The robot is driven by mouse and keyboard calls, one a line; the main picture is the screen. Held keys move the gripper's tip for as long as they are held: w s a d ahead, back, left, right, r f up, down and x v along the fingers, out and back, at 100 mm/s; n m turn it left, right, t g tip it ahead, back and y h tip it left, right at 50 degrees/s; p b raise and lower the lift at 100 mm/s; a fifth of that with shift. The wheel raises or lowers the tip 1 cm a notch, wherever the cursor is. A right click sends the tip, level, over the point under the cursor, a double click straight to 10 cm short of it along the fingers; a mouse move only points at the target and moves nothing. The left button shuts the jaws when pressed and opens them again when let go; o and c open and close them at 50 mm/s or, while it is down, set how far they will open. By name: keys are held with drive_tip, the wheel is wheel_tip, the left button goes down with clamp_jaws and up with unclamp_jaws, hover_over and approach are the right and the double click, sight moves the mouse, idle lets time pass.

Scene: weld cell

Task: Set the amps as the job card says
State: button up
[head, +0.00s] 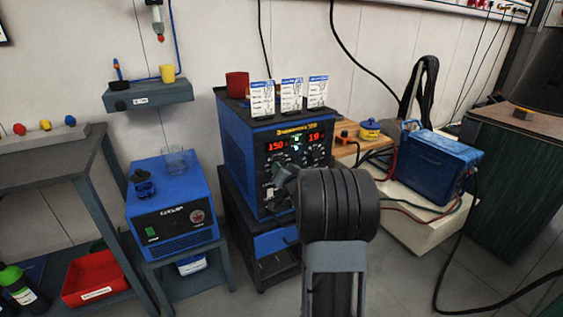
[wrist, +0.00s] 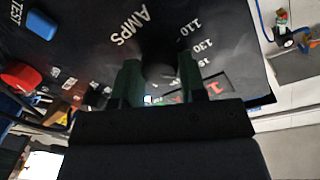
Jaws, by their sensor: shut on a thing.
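The blue and black welding machine (head: 238,142) stands on a dark cart in the middle of the head view. Its left red display (head: 277,146) appears to read 150, and its right display (head: 314,138) appears to read 19. Three white cards (head: 291,94) stand on top; their small print is unreadable. In the wrist view, the black amps knob (wrist: 160,47) sits beside the word AMPS and numbers including 110 and 130. My gripper (wrist: 161,80) is shut on this knob, one finger on each side. In the head view my arm hides part of the front panel.
A red cup (head: 237,85) stands beside the cards. The wrist view shows a blue TEST button (wrist: 41,25) and a red knob (wrist: 20,76) on the panel. A smaller blue machine (head: 170,205) stands left, and a blue box (head: 440,160) with cables right.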

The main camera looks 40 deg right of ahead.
drive_tip(key=shift+r+m+y+p, duration=0.1)
drive_tip(key=shift+m+y+p, duration=0.3)
drive_tip(key=shift+m+p, duration=2.55)
drive_tip(key=shift+r+m+y+p, duration=0.1)
drive_tip(key=shift+m+y+p, duration=0.3)
drive_tip(key=shift+m+p, duration=2.55)
drive_tip(key=shift+f, duration=0.1)
drive_tip(key=o, duration=0.9)
drive_tip(key=s, duration=0.4)
drive_tip(key=s+a+r+p, duration=0.1)
drive_tip(key=s, duration=0.8)
drive_tip(key=shift+s+a+r, duration=0.15)
drive_tip(key=shift+s+a, duration=0.2)
drive_tip(key=shift+a, duration=0.05)
